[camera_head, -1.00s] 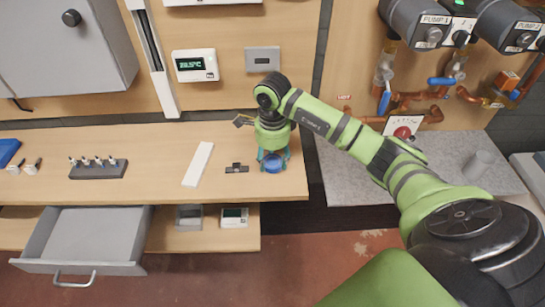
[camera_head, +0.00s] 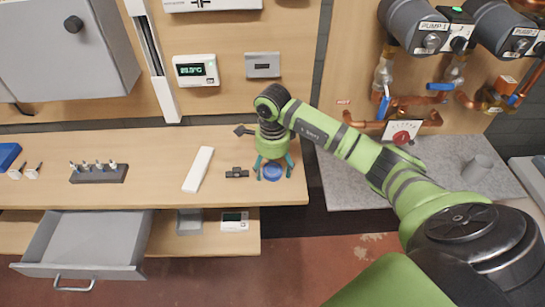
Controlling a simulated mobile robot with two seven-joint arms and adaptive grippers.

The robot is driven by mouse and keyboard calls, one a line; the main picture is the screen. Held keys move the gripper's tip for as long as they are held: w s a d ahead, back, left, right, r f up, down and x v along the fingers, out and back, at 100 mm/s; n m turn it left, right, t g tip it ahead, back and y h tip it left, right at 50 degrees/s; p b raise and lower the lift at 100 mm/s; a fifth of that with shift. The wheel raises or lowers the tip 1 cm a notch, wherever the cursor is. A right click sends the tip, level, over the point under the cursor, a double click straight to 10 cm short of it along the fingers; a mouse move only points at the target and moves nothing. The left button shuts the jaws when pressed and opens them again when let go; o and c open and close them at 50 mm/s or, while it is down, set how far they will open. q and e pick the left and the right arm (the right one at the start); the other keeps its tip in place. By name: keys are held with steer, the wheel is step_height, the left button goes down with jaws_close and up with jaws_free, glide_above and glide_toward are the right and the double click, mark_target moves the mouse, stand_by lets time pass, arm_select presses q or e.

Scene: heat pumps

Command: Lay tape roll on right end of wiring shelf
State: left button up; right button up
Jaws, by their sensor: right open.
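The blue tape roll (camera_head: 272,171) lies on the right end of the wooden wiring shelf (camera_head: 225,146), near its front right corner. My right gripper (camera_head: 273,168) points down over the roll, its teal fingers spread to either side of it. The fingers are open, and the roll rests on the shelf between them. Whether a fingertip touches the roll cannot be told. My left gripper is not in view.
A small black clip (camera_head: 237,172) and a white trunking piece (camera_head: 198,169) lie left of the roll. A dark holder (camera_head: 98,173) with several tools stands further left. An open grey drawer (camera_head: 88,240) juts out below. A grey worktop (camera_head: 350,175) lies to the right.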

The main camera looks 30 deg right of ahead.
mark_target(273, 172)
steer(key=shift+w+r+b, duration=0.1)
steer(key=shift+r+b, duration=0.25)
steer(key=shift+r, duration=0.1)
step_height(273, 172, up, 11)
steer(key=b, duration=0.2)
steer(key=shift+r+b, duration=0.15)
steer(key=shift+b, duration=0.2)
stand_by(0.8)
